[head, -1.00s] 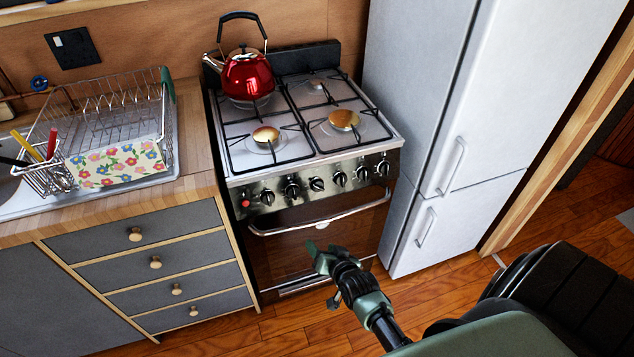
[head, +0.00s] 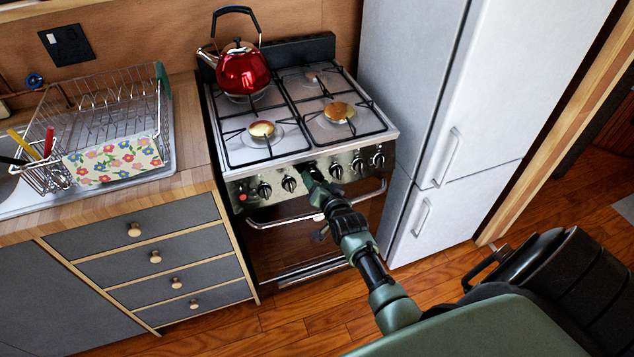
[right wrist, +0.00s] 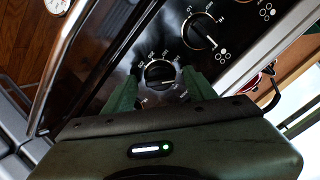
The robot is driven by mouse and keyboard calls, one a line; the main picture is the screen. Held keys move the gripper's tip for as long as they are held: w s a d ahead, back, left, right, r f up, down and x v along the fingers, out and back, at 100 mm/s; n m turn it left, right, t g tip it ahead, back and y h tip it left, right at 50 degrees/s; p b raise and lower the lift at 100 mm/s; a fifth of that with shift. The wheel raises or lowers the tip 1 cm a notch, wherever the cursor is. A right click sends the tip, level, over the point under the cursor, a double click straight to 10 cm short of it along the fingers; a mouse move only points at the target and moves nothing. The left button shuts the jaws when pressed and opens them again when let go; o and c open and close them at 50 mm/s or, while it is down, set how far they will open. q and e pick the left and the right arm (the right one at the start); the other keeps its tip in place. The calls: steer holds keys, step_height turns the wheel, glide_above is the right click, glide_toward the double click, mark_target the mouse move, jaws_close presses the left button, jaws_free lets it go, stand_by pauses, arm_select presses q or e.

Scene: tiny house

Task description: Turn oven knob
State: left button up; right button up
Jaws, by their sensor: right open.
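The stove's front panel (head: 250,186) carries a row of black knobs, among them one at the left (head: 264,190) and one at the right (head: 358,164). My right gripper (head: 312,172) is at the middle of this row and hides the knob there. In the right wrist view, the open green fingers (right wrist: 161,82) stand on either side of a black knob with white markings (right wrist: 160,73). Contact with the knob cannot be told. Another knob (right wrist: 199,32) is above and to the right. My left gripper is not in view.
The oven handle (head: 270,222) runs below the panel, beneath my right arm. A red kettle (head: 242,72) stands on the back left burner. A white fridge (head: 400,100) is close on the right, and drawers (head: 135,230) are on the left.

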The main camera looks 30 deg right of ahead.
jaws_close()
steer(key=shift+m, duration=0.4)
steer(key=m+p, duration=0.2)
steer(key=m, duration=0.7)
stand_by(0.6)
jaws_free()
